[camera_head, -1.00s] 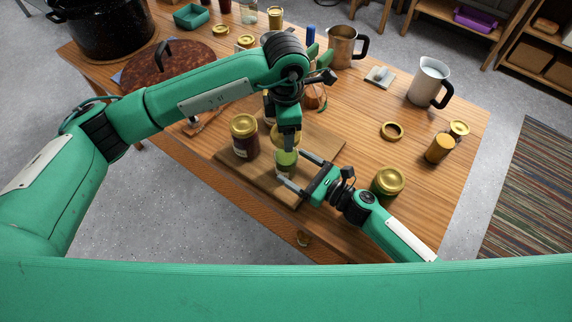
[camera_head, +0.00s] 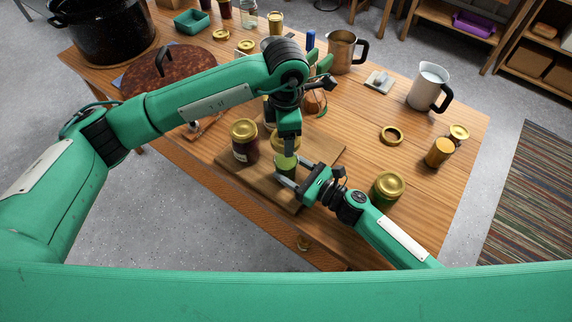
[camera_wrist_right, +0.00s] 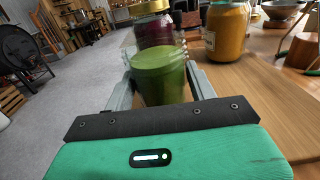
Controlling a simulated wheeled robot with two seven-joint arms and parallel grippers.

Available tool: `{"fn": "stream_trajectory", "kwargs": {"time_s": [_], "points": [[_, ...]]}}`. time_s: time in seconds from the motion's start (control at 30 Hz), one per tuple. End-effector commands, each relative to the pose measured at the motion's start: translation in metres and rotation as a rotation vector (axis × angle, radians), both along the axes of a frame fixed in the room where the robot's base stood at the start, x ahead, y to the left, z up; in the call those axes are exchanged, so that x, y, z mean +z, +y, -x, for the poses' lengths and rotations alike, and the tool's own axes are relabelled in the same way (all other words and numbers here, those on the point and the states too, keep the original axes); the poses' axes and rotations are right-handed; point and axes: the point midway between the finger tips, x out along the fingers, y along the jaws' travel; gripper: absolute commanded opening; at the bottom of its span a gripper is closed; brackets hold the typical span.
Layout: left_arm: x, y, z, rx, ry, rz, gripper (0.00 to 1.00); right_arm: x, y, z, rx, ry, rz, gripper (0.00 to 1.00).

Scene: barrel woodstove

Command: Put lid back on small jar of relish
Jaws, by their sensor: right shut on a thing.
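The small jar of relish (camera_head: 286,168), green inside, stands upright on the cutting board. My right gripper (camera_head: 285,171) is shut on it from the side, a finger on either side. In the right wrist view the jar (camera_wrist_right: 160,76) sits between the fingers, its top showing green with no gold lid on it. A gold lid (camera_head: 277,146) shows just above the jar in the head view, at the fingers of my left gripper (camera_head: 287,147), which points straight down. The left gripper appears shut on this lid; its fingers partly cover it.
A dark red jar (camera_head: 245,142) with a gold lid stands left on the cutting board (camera_head: 318,150). An orange jar (camera_wrist_right: 227,33) stands behind. A green jar (camera_head: 387,190) stands right of my right wrist. A gold ring (camera_head: 391,134) lies on clear wood.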

Motion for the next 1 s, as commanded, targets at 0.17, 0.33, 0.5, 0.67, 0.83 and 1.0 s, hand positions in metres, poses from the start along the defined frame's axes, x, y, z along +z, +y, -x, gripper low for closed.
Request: {"fn": "stream_trajectory", "kwargs": {"time_s": [0.17,0.33,0.5,0.67,0.83,1.0], "points": [[-0.021,0.0,0.001,0.001,0.002,-0.003,0.46,0.0,0.0,0.0,0.0,0.0,0.0,0.16],[-0.045,0.0,0.0,0.002,0.001,-0.003,0.46,0.0,0.0,0.0,0.0,0.0,0.0,0.16],[-0.049,0.0,0.0,0.0,0.0,-0.001,0.46,0.0,0.0,0.0,0.0,0.0,0.0,0.16],[-0.049,0.0,0.0,0.0,0.0,-0.001,0.46,0.0,0.0,0.0,0.0,0.0,0.0,0.16],[-0.048,0.0,0.0,0.0,0.0,-0.001,0.46,0.0,0.0,0.0,0.0,0.0,0.0,0.16],[-0.053,0.0,0.0,0.0,0.001,-0.001,0.46,0.0,0.0,0.0,0.0,0.0,0.0,0.16]]}}
